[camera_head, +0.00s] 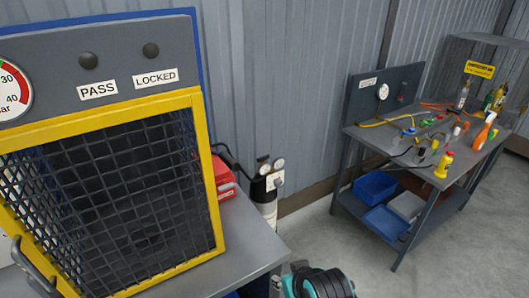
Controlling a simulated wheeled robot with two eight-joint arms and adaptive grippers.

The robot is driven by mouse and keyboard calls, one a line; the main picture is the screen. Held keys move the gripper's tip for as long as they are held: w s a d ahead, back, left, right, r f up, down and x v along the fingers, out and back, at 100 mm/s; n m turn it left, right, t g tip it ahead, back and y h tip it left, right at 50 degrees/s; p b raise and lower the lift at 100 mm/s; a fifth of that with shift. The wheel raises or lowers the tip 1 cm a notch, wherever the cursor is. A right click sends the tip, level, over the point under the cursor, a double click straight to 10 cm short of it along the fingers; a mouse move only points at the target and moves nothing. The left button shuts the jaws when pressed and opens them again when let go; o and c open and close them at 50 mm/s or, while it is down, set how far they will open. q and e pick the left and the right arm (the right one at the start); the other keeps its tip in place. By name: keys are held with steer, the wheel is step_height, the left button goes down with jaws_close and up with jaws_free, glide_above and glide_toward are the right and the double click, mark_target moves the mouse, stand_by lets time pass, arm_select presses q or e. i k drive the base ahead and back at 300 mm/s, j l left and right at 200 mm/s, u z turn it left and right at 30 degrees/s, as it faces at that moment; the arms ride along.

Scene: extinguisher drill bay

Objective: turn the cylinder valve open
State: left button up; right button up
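A gas cylinder (263,194), dark at the top and pale below, stands on the floor against the wall, behind the grey bench. Its valve and regulator top (264,167) carries small round gauges, and a black hose runs from it to the left. The exact valve handle and its position are too small to tell.
A yellow-framed mesh cage (205,150) under a grey PASS/LOCKED panel (125,65) fills the left. Red boxes (222,178) sit behind it on the bench (262,235). A cluttered table (465,172) stands right. A teal-black object (318,283) is at bottom. Floor between is clear.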

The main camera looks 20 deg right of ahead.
mark_target(262, 159)
steer(key=i+l, duration=0.1)
steer(key=l, duration=0.25)
steer(key=i+l, duration=0.1)
steer(key=l, duration=0.25)
steer(key=i+l, duration=0.15)
steer(key=l, duration=0.2)
steer(key=i+l, duration=0.1)
steer(key=l, duration=0.25)
steer(key=i+l+u, duration=0.15)
steer(key=i+l, duration=0.05)
steer(key=l, duration=0.05)
